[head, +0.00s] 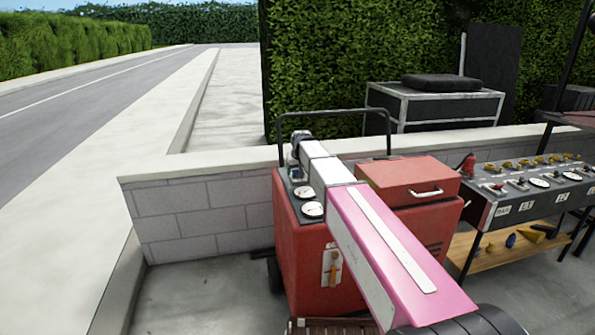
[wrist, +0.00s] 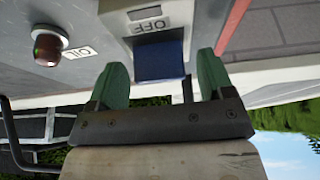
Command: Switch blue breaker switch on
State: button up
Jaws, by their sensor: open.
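The blue breaker switch (wrist: 160,62) shows in the wrist view, set in a pale housing beside an OFF label (wrist: 150,25) that appears upside down. My gripper (wrist: 162,78) is open. Its two green fingertips stand on either side of the switch, with nothing held between them. I cannot tell whether either finger touches the switch. In the head view my arm reaches over the red machine (head: 300,255), and its end is at the machine's gauge panel. The switch cannot be made out there.
A dark red indicator lamp (wrist: 47,48) sits left of the switch in the wrist view. White gauges (head: 312,209) lie on the machine's panel. A red toolbox (head: 405,178), a low block wall (head: 195,212) and a control table (head: 535,185) stand around it. Open pavement lies left.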

jog(key=c, duration=0.9)
jog(key=shift+w+a+g, duration=0.15)
jog(key=shift+w+g, duration=0.45)
jog(key=shift+g, duration=0.3)
jog(key=shift+w+f+g+h, duration=0.2)
jog(key=shift+g+h, duration=0.2)
jog(key=shift+g, duration=0.7)
jog(key=shift+s, duration=0.1)
jog(key=o, duration=0.9)
notch_tip(320, 180, up, 11)
